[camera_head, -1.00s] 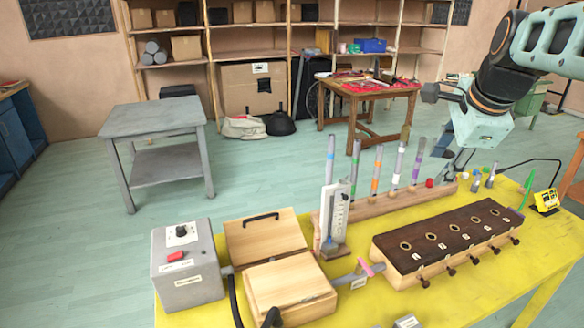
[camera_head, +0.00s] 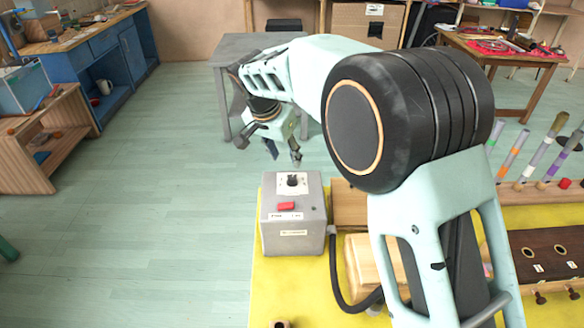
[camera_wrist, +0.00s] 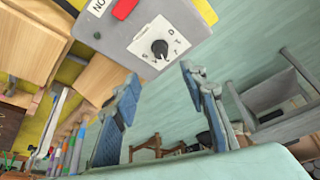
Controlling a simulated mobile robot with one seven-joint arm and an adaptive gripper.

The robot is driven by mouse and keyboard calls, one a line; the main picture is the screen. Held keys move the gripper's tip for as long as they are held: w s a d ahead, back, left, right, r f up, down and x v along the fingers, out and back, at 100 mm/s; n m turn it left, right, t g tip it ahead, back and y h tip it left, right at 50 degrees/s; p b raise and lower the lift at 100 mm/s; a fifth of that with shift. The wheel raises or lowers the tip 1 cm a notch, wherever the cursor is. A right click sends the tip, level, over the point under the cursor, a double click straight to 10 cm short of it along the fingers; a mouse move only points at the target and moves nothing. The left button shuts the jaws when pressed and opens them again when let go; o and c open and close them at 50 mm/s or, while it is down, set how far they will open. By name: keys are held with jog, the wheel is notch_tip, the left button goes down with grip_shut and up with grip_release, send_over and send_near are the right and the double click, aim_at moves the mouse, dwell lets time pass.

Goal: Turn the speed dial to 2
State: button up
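The speed dial (camera_head: 291,181) is a small black knob on a white scale plate, on top of a grey metal box (camera_head: 294,240) at the left end of the yellow table. In the wrist view the dial (camera_wrist: 160,48) lies beyond my fingertips, with markings around it that are too small to read surely. A red switch (camera_head: 286,206) sits in front of the dial. My gripper (camera_head: 284,157) hangs just behind and above the box, apart from the dial. In the wrist view my gripper (camera_wrist: 158,80) has its two blue-padded fingers wide apart with nothing between them.
Wooden boxes (camera_head: 350,206) stand right of the grey box, partly hidden by my arm. A black cable (camera_head: 336,285) runs from the box. A grey side table (camera_head: 235,45) stands behind. The floor to the left is clear.

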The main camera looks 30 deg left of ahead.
aim_at(292, 177)
jog(key=p+x, duration=0.1)
jog(key=x, duration=0.9)
jog(key=shift+a+f, duration=0.15)
jog(key=shift+f, duration=0.25)
grip_shut()
jog(key=shift+n, duration=0.3)
